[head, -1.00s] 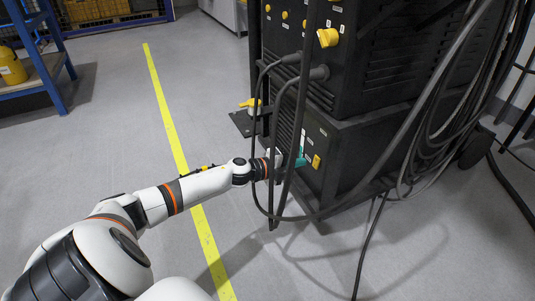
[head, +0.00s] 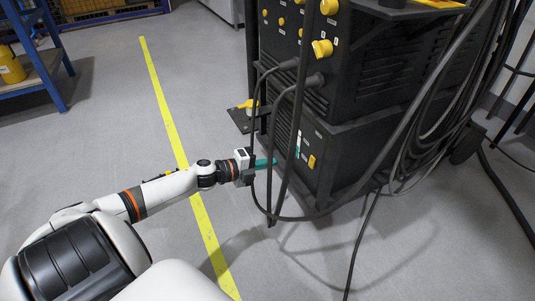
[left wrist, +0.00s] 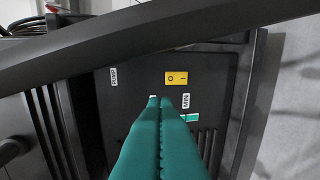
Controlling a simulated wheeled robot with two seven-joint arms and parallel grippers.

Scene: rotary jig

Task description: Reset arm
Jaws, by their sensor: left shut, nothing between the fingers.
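My left gripper (head: 274,162) is in front of the lower black cabinet (head: 345,150) of the welding machine, beside the hanging cables. Its teal fingers (left wrist: 160,140) are closed together and hold nothing. In the left wrist view they point at the cabinet's front panel, below a yellow switch (left wrist: 177,78) marked O and I. The switch also shows in the head view (head: 311,162). A label reading MIN (left wrist: 186,101) and a small teal-and-white patch (left wrist: 190,117) are just right of the fingertips. My right gripper is not in view.
A dark cable (head: 282,130) hangs close to my left gripper, and a thick dark bar (left wrist: 150,35) crosses the left wrist view. A bracket with a yellow part (head: 248,104) juts from the cabinet.

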